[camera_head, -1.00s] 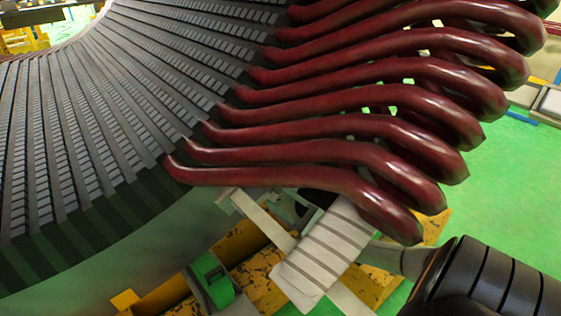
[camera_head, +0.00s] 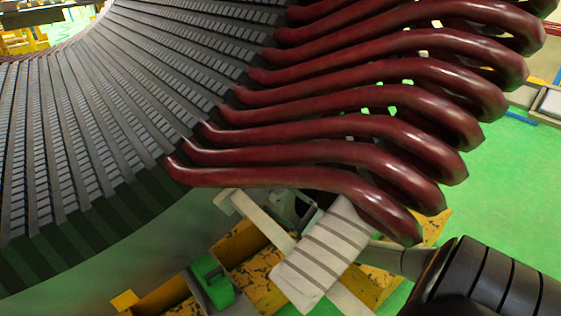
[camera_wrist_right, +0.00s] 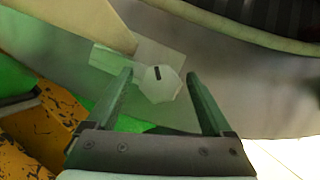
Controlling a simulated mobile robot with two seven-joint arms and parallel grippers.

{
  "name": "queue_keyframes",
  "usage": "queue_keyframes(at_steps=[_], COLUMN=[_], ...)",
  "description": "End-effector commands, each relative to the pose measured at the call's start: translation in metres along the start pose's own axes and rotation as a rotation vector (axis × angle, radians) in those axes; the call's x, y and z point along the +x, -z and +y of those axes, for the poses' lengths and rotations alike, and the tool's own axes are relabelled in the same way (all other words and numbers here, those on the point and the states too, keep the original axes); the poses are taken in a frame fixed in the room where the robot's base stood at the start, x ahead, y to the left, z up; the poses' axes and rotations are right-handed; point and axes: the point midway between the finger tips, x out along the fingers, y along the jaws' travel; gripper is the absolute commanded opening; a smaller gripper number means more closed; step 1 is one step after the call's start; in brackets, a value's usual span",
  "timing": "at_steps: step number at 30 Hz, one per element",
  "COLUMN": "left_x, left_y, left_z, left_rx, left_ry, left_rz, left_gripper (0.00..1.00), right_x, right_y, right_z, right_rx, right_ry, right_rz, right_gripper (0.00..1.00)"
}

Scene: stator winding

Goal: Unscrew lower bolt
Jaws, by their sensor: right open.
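A pale bolt head (camera_wrist_right: 160,83) with angled sides and a short dark slot shows in the right wrist view, on a light plate. My right gripper (camera_wrist_right: 159,74) is open, with one green-grey finger on each side of the bolt head. I see gaps between the head and both fingers; how deep it sits between them I cannot tell. In the head view my right arm comes in from the lower right, and its pale ribbed wrist reaches under the lowest red coil ends. The fingers and the bolt are not clear there. My left gripper is not in view.
The large dark stator core (camera_head: 110,120) fills the left of the head view. Several thick red coil ends (camera_head: 290,178) hang just above my right wrist. A worn yellow stand (camera_head: 255,275) with a green block (camera_head: 212,280) is below. Green floor (camera_head: 510,190) is open at right.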

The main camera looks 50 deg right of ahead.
Motion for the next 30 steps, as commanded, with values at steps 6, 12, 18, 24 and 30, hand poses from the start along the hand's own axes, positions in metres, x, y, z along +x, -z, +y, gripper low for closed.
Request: queue_keyframes(at_steps=[6, 12, 18, 24, 30], left_x=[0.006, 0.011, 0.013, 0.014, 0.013], left_y=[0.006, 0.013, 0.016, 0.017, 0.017], left_z=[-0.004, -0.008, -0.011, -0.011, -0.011], left_rx=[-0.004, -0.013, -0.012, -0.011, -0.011], left_ry=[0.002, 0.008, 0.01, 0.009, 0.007], left_rz=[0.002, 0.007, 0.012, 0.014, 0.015], left_gripper=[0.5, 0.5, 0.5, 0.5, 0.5], right_x=[-0.025, -0.07, -0.106, -0.123, -0.125], right_y=[0.0, 0.0, 0.0, 0.0, 0.0], right_z=[0.0, 0.0, 0.0, 0.0, 0.0], right_rx=[0.0, 0.0, 0.0, 0.0, 0.0], right_ry=[-0.004, -0.004, -0.001, 0.0, 0.0], right_rz=[0.006, 0.006, 0.004, 0.002, 0.001], right_gripper=[0.85, 0.85, 0.85, 0.85, 0.85])
